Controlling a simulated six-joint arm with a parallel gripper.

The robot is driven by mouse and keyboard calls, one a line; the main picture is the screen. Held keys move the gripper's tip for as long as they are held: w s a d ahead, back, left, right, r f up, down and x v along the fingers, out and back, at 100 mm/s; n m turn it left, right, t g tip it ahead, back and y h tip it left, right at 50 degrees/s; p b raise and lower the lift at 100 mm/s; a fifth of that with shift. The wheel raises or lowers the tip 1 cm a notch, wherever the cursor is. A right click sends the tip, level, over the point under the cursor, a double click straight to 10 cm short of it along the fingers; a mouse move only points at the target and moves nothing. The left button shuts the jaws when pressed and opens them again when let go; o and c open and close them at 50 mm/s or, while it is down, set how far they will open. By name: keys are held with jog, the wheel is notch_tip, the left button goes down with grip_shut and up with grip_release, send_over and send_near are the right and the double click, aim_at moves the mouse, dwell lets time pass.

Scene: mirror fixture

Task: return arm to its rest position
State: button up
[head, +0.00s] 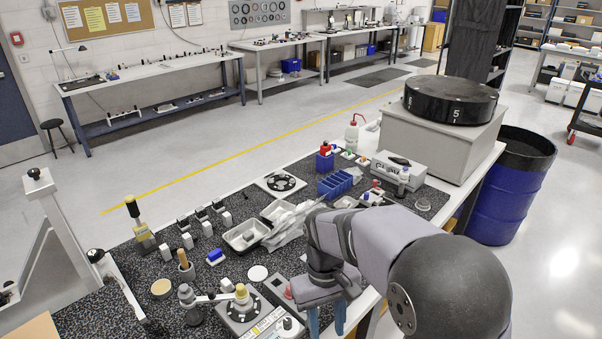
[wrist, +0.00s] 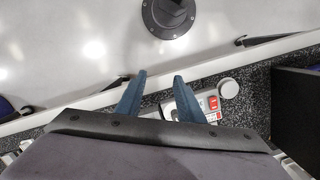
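My arm comes in from the lower right in the head view, bent over the near edge of the workbench. My gripper (head: 326,321) points down close to that edge, with its two blue fingers apart. The fingertips' height above the bench is hard to tell.
The workbench mat (head: 120,255) is crowded with small parts, metal trays (head: 245,236) and a fixture (head: 243,297) left of my gripper. A grey box (head: 435,140) carries a black disc (head: 451,101) at the far end. A blue drum (head: 505,190) stands right.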

jog(key=s+d+f+m+t, duration=0.1)
jog(key=s+d+f+m, duration=0.2)
jog(key=s+d, duration=0.6)
jog(key=shift+s+d+m+t+y, duration=0.25)
jog(key=shift+s+m+t+y, duration=0.2)
jog(key=shift+s, duration=0.25)
